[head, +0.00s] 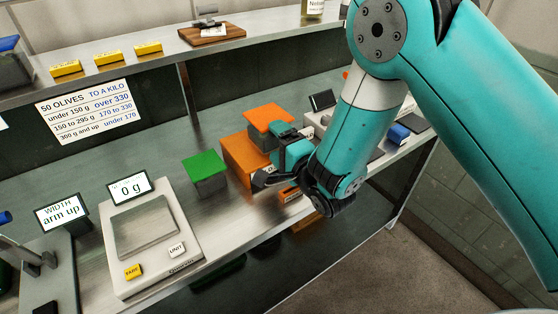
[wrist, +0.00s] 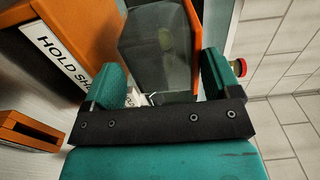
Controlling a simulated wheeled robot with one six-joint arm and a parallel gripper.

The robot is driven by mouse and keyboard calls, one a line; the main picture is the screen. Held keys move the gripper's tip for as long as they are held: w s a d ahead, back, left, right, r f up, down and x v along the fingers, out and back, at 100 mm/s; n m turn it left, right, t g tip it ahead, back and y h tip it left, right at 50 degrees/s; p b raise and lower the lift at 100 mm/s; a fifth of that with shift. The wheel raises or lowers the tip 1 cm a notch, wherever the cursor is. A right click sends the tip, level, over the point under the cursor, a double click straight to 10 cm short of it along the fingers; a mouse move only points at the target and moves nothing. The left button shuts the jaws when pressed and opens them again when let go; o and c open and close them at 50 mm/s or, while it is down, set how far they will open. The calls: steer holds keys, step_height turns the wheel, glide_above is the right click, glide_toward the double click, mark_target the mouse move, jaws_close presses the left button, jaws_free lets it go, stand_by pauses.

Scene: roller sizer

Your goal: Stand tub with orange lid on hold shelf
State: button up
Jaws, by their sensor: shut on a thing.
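The tub with the orange lid (head: 270,118) is grey below its lid and is held in my gripper (head: 280,160). In the wrist view the tub (wrist: 160,55) sits between the two fingers (wrist: 165,85), with its orange lid toward the right. The hold shelf (head: 238,155) is an orange block on the bench, partly hidden by my gripper. In the wrist view the hold shelf (wrist: 65,20), with a partly visible "HOLD SH" label, is left of the tub. I cannot tell whether the tub touches it.
A tub with a green lid (head: 205,172) stands left of the hold shelf. A scale (head: 150,235) reading 0 g and a width gauge display (head: 62,213) reading "arm up" are further left. A raised back shelf (head: 120,65) holds yellow boxes. A blue object (head: 398,133) is at right.

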steer(key=shift+f, duration=1.95)
steer(key=shift+f, duration=0.1)
steer(key=o, duration=1.1)
steer(key=shift+f, duration=0.1)
steer(key=shift+c, duration=0.2)
steer(key=b+v, duration=0.3)
steer(key=v, duration=0.9)
steer(key=shift+r, duration=0.2)
